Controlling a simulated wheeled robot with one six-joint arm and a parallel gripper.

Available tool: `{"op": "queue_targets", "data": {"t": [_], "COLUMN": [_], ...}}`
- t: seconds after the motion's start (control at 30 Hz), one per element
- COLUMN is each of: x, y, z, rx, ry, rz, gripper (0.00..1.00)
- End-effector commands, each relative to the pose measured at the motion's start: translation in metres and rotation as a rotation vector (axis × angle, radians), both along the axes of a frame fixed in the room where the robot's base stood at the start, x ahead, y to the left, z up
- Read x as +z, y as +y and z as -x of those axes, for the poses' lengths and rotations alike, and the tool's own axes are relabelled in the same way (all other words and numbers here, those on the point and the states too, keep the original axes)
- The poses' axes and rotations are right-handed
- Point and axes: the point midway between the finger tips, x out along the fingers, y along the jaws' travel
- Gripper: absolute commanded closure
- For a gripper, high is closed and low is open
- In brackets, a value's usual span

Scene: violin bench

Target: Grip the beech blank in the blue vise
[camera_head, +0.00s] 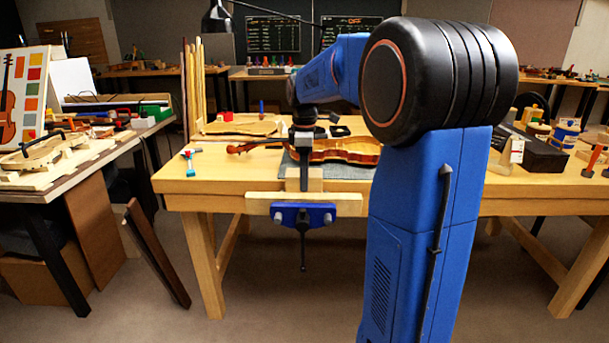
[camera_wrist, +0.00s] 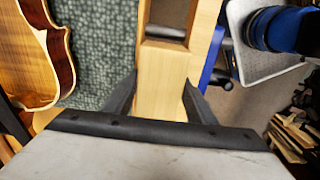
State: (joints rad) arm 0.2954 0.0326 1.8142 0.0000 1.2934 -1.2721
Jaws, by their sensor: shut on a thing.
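The beech blank (camera_wrist: 163,92) is a pale wooden block between the two fingers of my gripper (camera_wrist: 160,90) in the wrist view. My gripper is shut on it. The blue vise (camera_head: 290,214) is on the bench's front edge, with a long pale wooden jaw facing (camera_head: 335,204). In the head view my gripper (camera_head: 304,180) points down just behind that facing, with the blank (camera_head: 315,182) beside it. The wrist view shows the blank at the gap between bench edge and front jaw (camera_wrist: 206,30). I cannot tell whether the jaws press on it.
A violin body (camera_head: 345,151) lies on a grey-green mat (camera_head: 352,171) behind the vise. A small hammer (camera_head: 190,160) lies at the bench's left. A dark box (camera_head: 532,150), bottles and tools stand at the right.

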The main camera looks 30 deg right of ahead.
Motion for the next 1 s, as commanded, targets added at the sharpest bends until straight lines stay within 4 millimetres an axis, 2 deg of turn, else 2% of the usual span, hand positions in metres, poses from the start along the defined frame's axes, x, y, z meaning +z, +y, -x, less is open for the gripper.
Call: {"op": "queue_targets", "data": {"t": [1.0], "x": [0.028], "y": [0.000], "z": [0.000], "rx": [0.000], "ry": [0.000], "rz": [0.000], "gripper": [0.82]}}
